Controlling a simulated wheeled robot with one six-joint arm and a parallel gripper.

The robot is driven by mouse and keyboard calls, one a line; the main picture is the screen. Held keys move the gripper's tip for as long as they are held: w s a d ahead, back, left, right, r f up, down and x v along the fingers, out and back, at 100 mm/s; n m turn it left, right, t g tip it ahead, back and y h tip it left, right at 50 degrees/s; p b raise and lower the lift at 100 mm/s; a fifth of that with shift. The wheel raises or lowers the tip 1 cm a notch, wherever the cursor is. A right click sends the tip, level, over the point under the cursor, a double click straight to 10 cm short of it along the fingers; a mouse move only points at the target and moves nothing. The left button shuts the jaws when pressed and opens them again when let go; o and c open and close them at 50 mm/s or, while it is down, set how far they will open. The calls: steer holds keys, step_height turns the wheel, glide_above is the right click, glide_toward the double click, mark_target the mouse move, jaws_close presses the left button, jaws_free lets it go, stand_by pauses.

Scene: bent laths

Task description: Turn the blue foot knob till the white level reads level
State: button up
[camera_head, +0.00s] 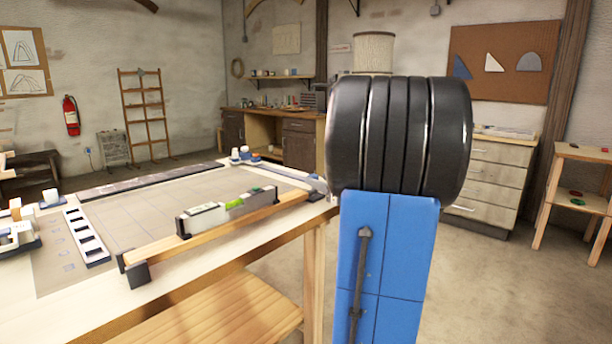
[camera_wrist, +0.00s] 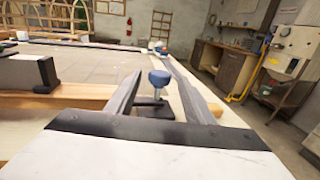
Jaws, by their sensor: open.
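The white level (camera_head: 208,217) lies along a wooden lath (camera_head: 170,244) on the workbench. Its green vial shows, but the bubble is too small to read. In the wrist view the blue foot knob (camera_wrist: 159,77) stands on a thin metal stem above a dark foot. My gripper (camera_wrist: 156,72) is open, with one finger on each side of the knob and stem. I see gaps between the fingers and the knob. The level's dark end also shows at the left of the wrist view (camera_wrist: 25,72). In the head view my arm hides the knob.
The workbench top (camera_head: 60,283) carries a grey gridded mat (camera_head: 120,217). A white slotted strip (camera_head: 86,237) lies at its left, and a dark bar (camera_head: 150,181) along its back. Small white and blue pieces (camera_head: 246,154) stand at the far corner. The floor right of the bench is clear.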

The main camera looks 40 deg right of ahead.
steer(key=w, duration=0.5)
steer(key=w+d, duration=0.1)
steer(key=w, duration=0.2)
steer(key=shift+w, duration=0.25)
steer(key=c, duration=1)
